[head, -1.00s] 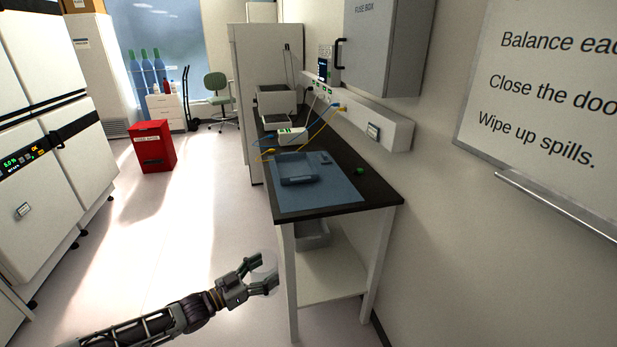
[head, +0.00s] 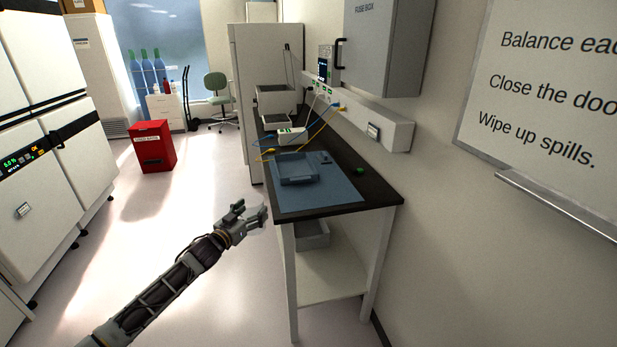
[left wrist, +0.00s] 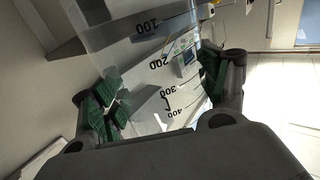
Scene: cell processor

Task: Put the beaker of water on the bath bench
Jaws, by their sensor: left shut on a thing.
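My left gripper (head: 250,214) is shut on a clear beaker (left wrist: 150,65) with black graduation marks from 100 to 400. In the left wrist view its green finger pads press on both sides of the beaker. In the head view the beaker is faint and mostly hidden by the gripper. The gripper is just left of the bench (head: 340,213), close to its front left corner and near the height of the top. The bench has a black top and white legs. My right gripper is not in view.
A blue mat (head: 318,196) with a blue-grey tray (head: 298,178) covers the bench's front part. A small green item (head: 360,170) lies right of it. Cables and a white box (head: 291,135) are farther back.

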